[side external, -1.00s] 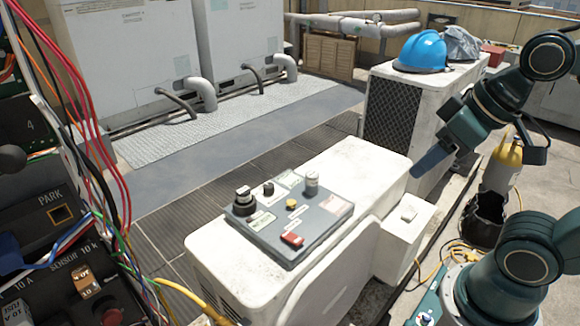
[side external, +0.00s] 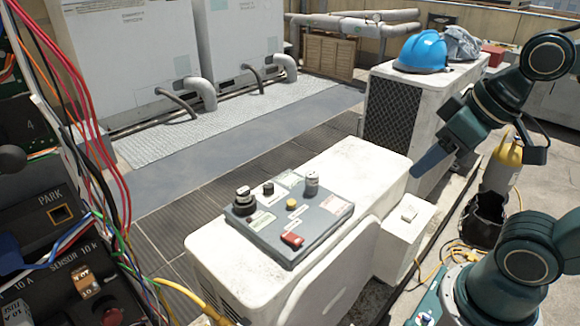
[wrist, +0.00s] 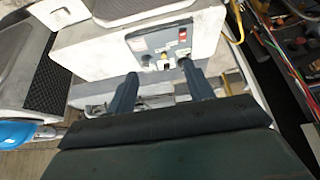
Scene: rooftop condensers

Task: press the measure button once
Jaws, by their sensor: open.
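A dark grey control panel (side external: 262,240) lies on top of a white condenser unit. It carries a yellow button (side external: 291,204), a small black button (side external: 268,188), a black knob (side external: 243,198), a pale cylindrical part (side external: 312,183) and a red switch (side external: 292,239). Their labels are too small to read, so I cannot tell which is marked measure. My gripper (side external: 418,172) is right of the panel and apart from it in the side external view. In the wrist view my open, empty gripper (wrist: 158,72) has its two fingers apart, with the panel (wrist: 137,44) visible beyond them.
A white condenser (side external: 392,110) with a mesh front stands behind, bearing a blue hard hat (side external: 422,52). A small white box (side external: 402,236) adjoins the panel's unit. Coloured wires (side external: 90,150) and electrical modules fill the left foreground. The space directly above the panel is clear.

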